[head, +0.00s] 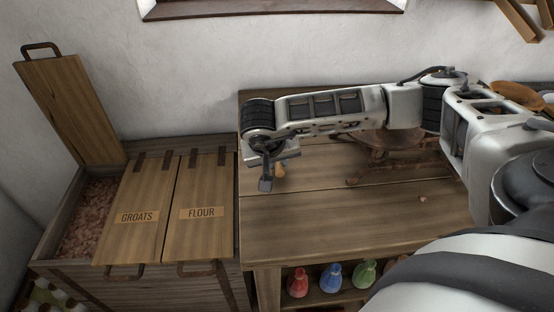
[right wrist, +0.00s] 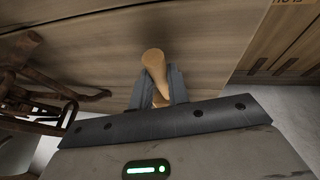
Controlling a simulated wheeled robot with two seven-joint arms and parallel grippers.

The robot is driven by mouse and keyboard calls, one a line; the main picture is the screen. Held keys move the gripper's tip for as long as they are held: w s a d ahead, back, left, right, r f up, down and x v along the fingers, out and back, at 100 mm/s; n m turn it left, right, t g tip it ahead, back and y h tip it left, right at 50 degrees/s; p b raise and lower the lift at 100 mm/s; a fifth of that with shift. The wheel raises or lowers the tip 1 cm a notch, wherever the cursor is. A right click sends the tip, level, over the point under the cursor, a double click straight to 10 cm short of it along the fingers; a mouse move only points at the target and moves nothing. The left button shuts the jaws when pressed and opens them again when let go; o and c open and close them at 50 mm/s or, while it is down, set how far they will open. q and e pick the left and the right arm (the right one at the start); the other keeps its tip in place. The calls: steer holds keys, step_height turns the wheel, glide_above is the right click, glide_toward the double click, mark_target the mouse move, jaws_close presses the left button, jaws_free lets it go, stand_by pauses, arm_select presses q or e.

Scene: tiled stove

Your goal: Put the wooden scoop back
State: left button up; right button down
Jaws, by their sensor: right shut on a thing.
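My right gripper (head: 267,184) reaches in from the right over the left part of the wooden table, near the chest. It is shut on a pale wooden piece, likely the wooden scoop (head: 281,171). In the right wrist view, the scoop's rounded, handle-like end (right wrist: 154,62) stands out between the fingers of the gripper (right wrist: 158,92). The rest of the scoop is hidden. The grain chest stands left of the table. Its left bin (head: 85,215) is open and holds reddish-brown grain, with its lid (head: 68,108) upright. The GROATS lid (head: 137,205) and FLOUR lid (head: 199,205) are shut. My left gripper is not in view.
A brown metal scale (head: 385,150) stands on the table (head: 330,225), partly behind my right arm; it also shows in the right wrist view (right wrist: 35,95). A wooden bowl (head: 515,93) is at the far right.

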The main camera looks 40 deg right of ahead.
steer(key=shift+f, duration=0.2)
steer(key=c, duration=1.3)
jaws_free()
steer(key=shift+r, duration=0.1)
steer(key=shift+c, duration=0.2)
steer(key=shift+r, duration=0.2)
steer(key=v, duration=1.2)
steer(key=shift+s+f, duration=0.1)
